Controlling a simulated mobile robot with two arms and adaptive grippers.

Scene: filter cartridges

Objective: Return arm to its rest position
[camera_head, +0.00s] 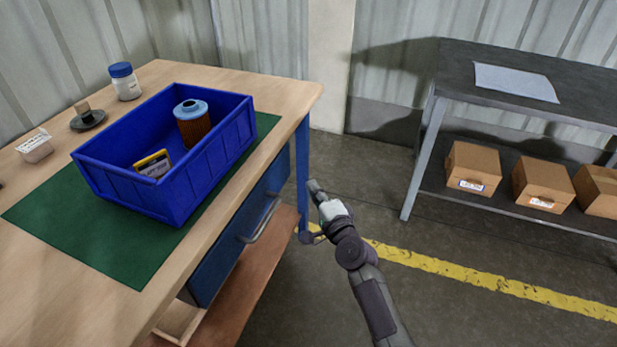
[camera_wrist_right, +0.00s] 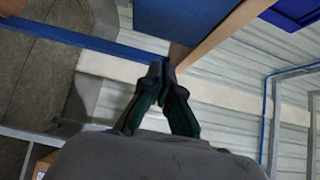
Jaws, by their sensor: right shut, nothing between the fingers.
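My right arm comes up from the bottom of the head view. Its gripper (camera_head: 315,188) is to the right of the workbench, beside the blue bench leg and apart from the bin. In the right wrist view the two dark fingers of the right gripper (camera_wrist_right: 161,72) meet at their tips, shut with nothing between them. My left gripper does not show in either view.
A blue bin (camera_head: 133,195) stands on a green mat (camera_head: 120,262) on the wooden workbench (camera_head: 85,312). A grey shelf (camera_head: 450,66) with cardboard boxes (camera_head: 472,168) stands right. Open floor lies between.

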